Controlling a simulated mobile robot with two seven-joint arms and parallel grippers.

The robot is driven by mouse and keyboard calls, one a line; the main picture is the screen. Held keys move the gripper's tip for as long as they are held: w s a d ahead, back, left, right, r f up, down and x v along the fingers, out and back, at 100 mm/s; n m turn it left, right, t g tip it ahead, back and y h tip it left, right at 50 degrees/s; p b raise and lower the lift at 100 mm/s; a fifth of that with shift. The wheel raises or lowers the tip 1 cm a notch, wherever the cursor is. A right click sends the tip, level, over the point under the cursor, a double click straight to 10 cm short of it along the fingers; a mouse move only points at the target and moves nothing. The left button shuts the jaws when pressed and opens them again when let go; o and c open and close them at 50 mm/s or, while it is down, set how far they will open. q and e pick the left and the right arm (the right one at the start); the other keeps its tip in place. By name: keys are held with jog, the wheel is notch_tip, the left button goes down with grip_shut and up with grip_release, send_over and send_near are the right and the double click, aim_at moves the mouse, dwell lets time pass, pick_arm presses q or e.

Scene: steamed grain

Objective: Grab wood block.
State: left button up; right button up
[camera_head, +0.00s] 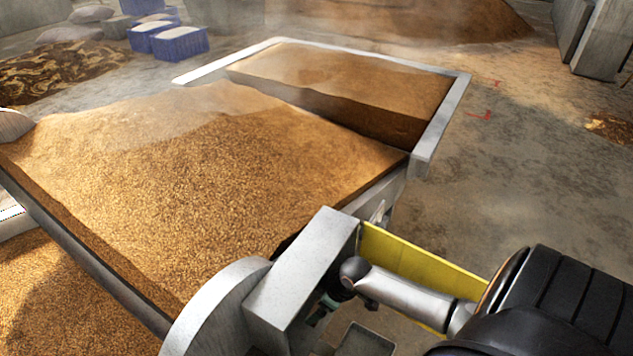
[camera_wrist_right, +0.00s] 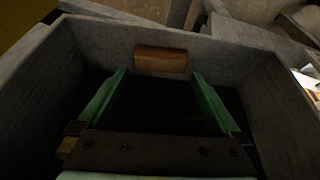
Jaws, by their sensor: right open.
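In the right wrist view, the brown wood block (camera_wrist_right: 160,60) lies crosswise against the far wall of a grey, deep-walled box (camera_wrist_right: 285,95). My right gripper (camera_wrist_right: 160,82) reaches into this box with its two green fingers spread wide. The fingertips are on the near side of the block, one toward each end, with nothing between them. I cannot tell whether they touch it. In the head view my right gripper (camera_head: 322,311) is mostly hidden behind grey metal parts, and the block does not show. My left gripper is not in view.
In the head view a large bed of brown grain (camera_head: 190,180) fills the left and middle, with a metal-framed grain bin (camera_head: 455,100) behind it. A yellow panel (camera_head: 410,262) stands beside the grey metal block (camera_head: 310,265). Blue crates (camera_head: 180,45) stand far back. Floor at right is open.

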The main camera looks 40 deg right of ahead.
aim_at(314, 309)
jog(key=shift+x, duration=1.5)
jog(key=shift+c, duration=0.2)
jog(key=c, duration=0.9)
